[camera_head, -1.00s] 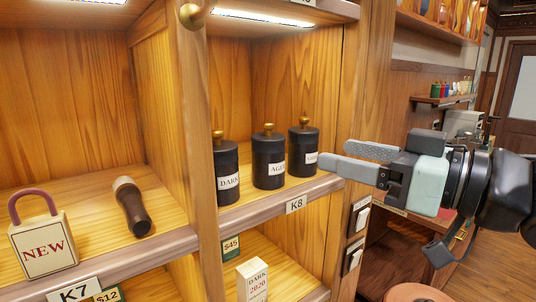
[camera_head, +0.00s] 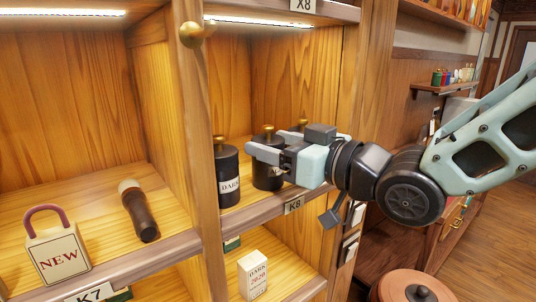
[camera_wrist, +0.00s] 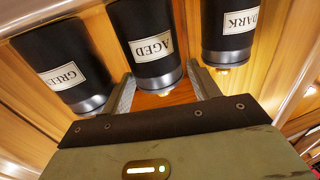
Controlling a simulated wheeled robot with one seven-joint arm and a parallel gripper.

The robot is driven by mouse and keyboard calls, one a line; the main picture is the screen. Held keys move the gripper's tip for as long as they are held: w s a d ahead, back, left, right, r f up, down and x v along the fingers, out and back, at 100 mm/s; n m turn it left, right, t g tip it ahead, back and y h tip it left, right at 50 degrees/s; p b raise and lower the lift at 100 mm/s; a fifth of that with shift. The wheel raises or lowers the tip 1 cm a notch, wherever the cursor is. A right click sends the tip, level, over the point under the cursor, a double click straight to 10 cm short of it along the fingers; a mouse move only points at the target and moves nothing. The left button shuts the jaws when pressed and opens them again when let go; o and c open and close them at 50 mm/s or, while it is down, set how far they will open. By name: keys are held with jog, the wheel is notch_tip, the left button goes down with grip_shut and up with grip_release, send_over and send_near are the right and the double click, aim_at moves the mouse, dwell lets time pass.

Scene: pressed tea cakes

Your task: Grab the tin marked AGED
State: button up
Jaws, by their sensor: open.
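Three black tins with brass knobs stand in a row on the K8 shelf. The AGED tin (camera_head: 264,180) is the middle one, partly hidden behind my gripper (camera_head: 268,154); its label reads clearly in the wrist view (camera_wrist: 152,48). The DARK tin (camera_head: 228,170) stands to its left in the head view and at the right in the wrist view (camera_wrist: 230,30). A third tin, its label starting "GREE" (camera_wrist: 62,72), is mostly hidden in the head view. My gripper is open and empty, its fingertips (camera_wrist: 162,75) at either side of the AGED tin's lid end.
A wooden upright (camera_head: 200,200) divides this compartment from K7, which holds a NEW padlock-shaped block (camera_head: 58,258) and a dark handle-like object (camera_head: 138,210). A DARK 2020 box (camera_head: 253,275) stands on the shelf below. A round-lidded pot (camera_head: 415,287) is at lower right.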

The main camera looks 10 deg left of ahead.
aim_at(261, 136)
jog(key=shift+p+x, duration=0.8)
jog(key=shift+x, duration=0.95)
jog(key=shift+d, duration=0.1)
jog(key=c, duration=0.8)
